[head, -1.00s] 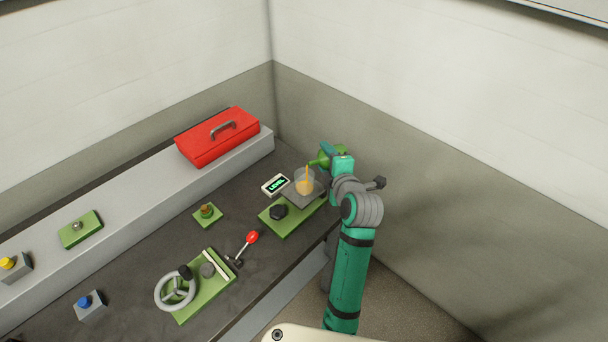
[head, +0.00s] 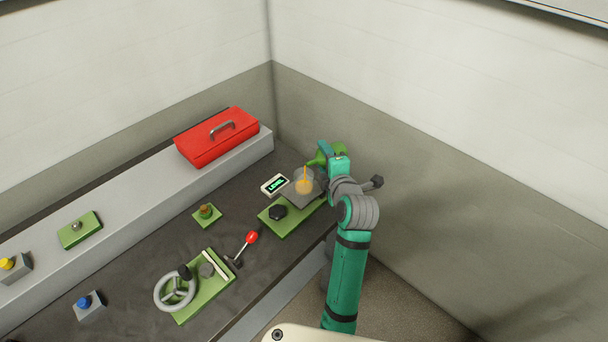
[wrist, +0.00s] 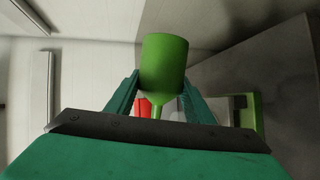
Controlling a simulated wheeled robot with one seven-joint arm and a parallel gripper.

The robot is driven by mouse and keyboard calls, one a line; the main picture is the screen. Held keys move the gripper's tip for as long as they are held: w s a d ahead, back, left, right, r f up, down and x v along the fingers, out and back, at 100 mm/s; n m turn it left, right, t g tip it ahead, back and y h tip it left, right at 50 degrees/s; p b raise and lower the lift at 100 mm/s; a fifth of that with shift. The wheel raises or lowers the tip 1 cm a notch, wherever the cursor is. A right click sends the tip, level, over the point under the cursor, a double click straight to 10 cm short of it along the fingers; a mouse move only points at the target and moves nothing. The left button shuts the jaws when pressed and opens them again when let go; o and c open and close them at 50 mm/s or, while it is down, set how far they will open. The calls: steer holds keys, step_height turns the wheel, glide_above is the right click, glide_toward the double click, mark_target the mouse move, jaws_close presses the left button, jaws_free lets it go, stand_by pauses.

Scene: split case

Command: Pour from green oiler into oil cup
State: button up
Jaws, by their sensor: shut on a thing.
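The green oiler (head: 338,150) is held by my gripper (head: 325,158) above the right end of the bench, its spout pointing left over the oil cup. In the wrist view the oiler (wrist: 165,65) sits between the two fingers of my gripper (wrist: 158,92). A thin amber stream (head: 305,172) falls from the spout into the clear oil cup (head: 312,181), which has amber liquid in it. The cup stands on a grey plate (head: 302,200) above a green base (head: 282,222). A small display reading LEVEL (head: 274,185) is just left of the cup.
A red toolbox (head: 217,137) rests on the grey ledge (head: 135,195) behind. A black knob (head: 277,212), a red-tipped lever (head: 251,237), a handwheel (head: 175,289) and a small green block (head: 207,215) are on the dark bench. The wall is close behind my arm.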

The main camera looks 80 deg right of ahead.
steer(key=shift+w+r+n, duration=0.15)
steer(key=shift+r+n, duration=0.15)
stand_by(0.5)
steer(key=shift+s+r+h, duration=0.1)
steer(key=shift+s+h, duration=0.15)
steer(key=shift+h, duration=0.05)
steer(key=shift+w+a+r+n+h, duration=0.1)
steer(key=shift+w+r+n+h, duration=0.35)
steer(key=shift+n, duration=0.45)
stand_by(1.3)
steer(key=shift+s+r, duration=0.15)
steer(key=shift+s, duration=0.2)
steer(key=shift+w+a+r+n+h, duration=0.1)
steer(key=shift+w+r+n+h, duration=0.15)
steer(key=shift+n, duration=0.25)
steer(key=shift+w+a+r+n+h, duration=0.1)
steer(key=shift+r+n+h, duration=0.2)
steer(key=shift+n, duration=0.2)
stand_by(1.3)
steer(key=shift+s, duration=0.2)
steer(key=shift+w+r, duration=0.1)
stand_by(0.3)
